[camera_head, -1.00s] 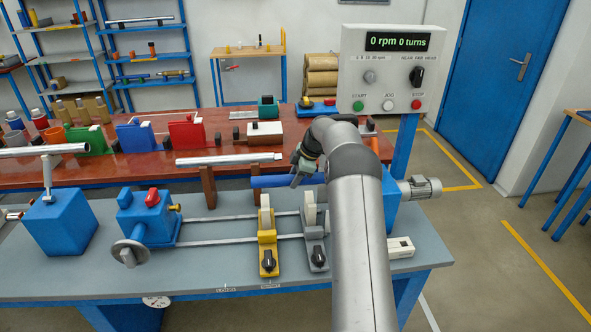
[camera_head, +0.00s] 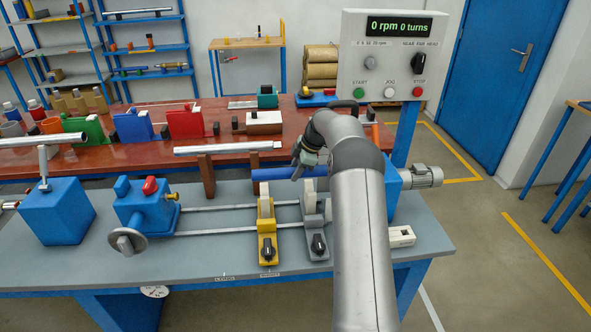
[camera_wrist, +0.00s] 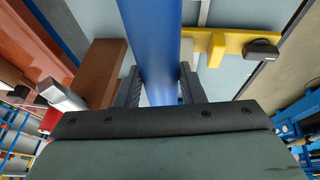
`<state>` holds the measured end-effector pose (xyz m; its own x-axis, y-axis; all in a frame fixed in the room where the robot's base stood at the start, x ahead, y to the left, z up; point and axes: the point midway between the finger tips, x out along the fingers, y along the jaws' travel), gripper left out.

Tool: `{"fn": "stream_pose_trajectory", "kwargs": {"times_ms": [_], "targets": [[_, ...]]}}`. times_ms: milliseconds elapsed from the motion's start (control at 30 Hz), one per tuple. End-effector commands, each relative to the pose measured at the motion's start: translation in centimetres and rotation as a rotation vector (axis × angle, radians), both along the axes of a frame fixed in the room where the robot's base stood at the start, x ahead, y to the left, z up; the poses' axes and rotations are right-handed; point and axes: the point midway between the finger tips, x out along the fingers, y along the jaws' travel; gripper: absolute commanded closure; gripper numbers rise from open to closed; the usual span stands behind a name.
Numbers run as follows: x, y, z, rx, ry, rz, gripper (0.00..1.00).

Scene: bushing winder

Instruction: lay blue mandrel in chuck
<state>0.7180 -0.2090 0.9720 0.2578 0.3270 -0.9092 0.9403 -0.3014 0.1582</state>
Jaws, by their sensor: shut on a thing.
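The blue mandrel (camera_head: 273,174) is level above the bench, behind the upper ends of the yellow rest (camera_head: 267,236) and the grey rest (camera_head: 317,232). My gripper (camera_head: 306,168) is shut on it. In the wrist view the mandrel (camera_wrist: 153,40) runs lengthwise between the two fingers of my gripper (camera_wrist: 160,88), and the yellow rest (camera_wrist: 232,44) lies to its right. The blue headstock (camera_head: 393,188) stands at the right of the bench. The chuck and the mandrel's right end are hidden behind my arm.
The blue tailstock (camera_head: 146,206) and two rails lie left of the rests. A silver bar (camera_head: 230,148) lies on brown posts (camera_head: 207,176) behind the mandrel. The control panel (camera_head: 392,60) stands at the back right. The bench (camera_head: 190,265) is clear in front.

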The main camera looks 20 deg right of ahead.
Motion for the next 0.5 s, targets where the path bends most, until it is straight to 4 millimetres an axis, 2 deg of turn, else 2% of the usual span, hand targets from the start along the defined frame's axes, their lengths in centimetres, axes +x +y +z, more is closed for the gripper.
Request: {"fn": "stream_pose_trajectory", "kwargs": {"times_ms": [500], "targets": [[0.1,0.0,-4.3,-0.001,-0.002,0.000,1.00]]}}
